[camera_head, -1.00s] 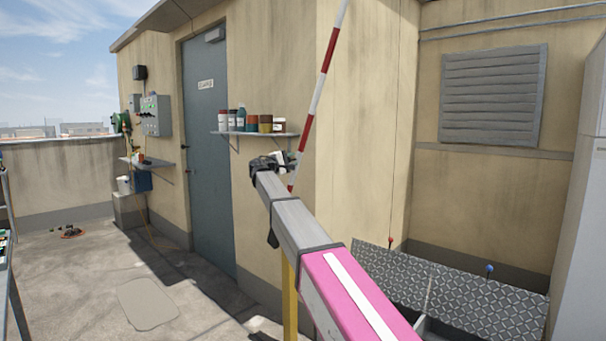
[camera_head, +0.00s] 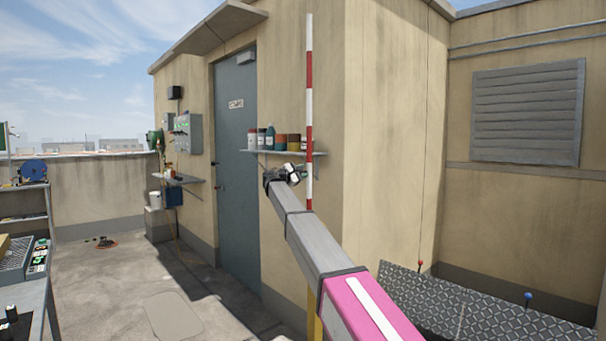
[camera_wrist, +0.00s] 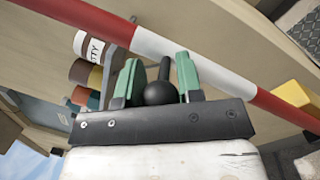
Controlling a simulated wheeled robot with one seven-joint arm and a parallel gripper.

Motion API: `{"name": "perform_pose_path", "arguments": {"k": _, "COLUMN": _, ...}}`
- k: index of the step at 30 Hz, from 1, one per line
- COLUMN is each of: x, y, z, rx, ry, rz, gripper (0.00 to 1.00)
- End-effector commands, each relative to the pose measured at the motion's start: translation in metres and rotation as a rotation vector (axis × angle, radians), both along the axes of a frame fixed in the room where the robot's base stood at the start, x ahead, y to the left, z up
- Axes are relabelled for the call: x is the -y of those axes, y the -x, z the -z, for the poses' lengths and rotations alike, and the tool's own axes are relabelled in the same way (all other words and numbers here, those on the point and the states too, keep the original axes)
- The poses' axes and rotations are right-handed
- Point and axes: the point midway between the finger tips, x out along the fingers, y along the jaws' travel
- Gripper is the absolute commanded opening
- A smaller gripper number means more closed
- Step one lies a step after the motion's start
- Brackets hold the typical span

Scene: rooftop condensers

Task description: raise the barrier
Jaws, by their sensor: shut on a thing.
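The barrier is a red and white striped pole (camera_head: 309,72). In the head view it stands almost upright in front of the hut wall, its lower end hidden behind my arm. My gripper (camera_head: 293,172) is beside the pole's lower part. In the wrist view the pole (camera_wrist: 212,66) crosses diagonally just beyond the fingertips. There my gripper's green fingers (camera_wrist: 158,72) are on either side of a black ball knob (camera_wrist: 160,92) with a short stem, and are shut on it. A yellow post (camera_head: 314,318) shows below my arm, mostly hidden.
A wall shelf with several bottles and jars (camera_head: 280,141) is behind the gripper, left of the pole. A grey door (camera_head: 236,160) is further left. A patterned metal plate (camera_head: 450,305) with red and blue knobs is at lower right. Open floor (camera_head: 110,270) lies to the left.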

Motion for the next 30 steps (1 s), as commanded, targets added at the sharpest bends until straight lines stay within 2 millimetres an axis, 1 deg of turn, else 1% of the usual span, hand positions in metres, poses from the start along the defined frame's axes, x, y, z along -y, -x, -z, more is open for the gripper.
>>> {"name": "perform_pose_path", "arguments": {"k": 1, "x": -0.005, "y": -0.004, "z": 0.000, "rx": -0.001, "ry": 0.002, "rz": -0.011, "gripper": 0.00}}
{"name": "perform_pose_path", "arguments": {"k": 5, "x": -0.006, "y": -0.005, "z": 0.000, "rx": 0.000, "ry": 0.001, "rz": -0.014, "gripper": 0.00}}
{"name": "perform_pose_path", "arguments": {"k": 6, "x": -0.006, "y": -0.005, "z": 0.000, "rx": 0.000, "ry": 0.001, "rz": -0.014, "gripper": 0.40}}
{"name": "perform_pose_path", "arguments": {"k": 8, "x": -0.006, "y": -0.005, "z": 0.000, "rx": 0.000, "ry": 0.001, "rz": -0.014, "gripper": 0.59}}
{"name": "perform_pose_path", "arguments": {"k": 16, "x": -0.004, "y": -0.003, "z": 0.000, "rx": 0.001, "ry": 0.000, "rz": -0.009, "gripper": 0.59}}
{"name": "perform_pose_path", "arguments": {"k": 20, "x": -0.006, "y": 0.000, "z": 0.000, "rx": 0.001, "ry": -0.001, "rz": -0.007, "gripper": 0.59}}
{"name": "perform_pose_path", "arguments": {"k": 26, "x": -0.019, "y": 0.014, "z": 0.003, "rx": 0.001, "ry": 0.000, "rz": -0.009, "gripper": 0.59}}
{"name": "perform_pose_path", "arguments": {"k": 30, "x": -0.036, "y": 0.030, "z": 0.007, "rx": 0.000, "ry": -0.001, "rz": -0.010, "gripper": 0.59}}
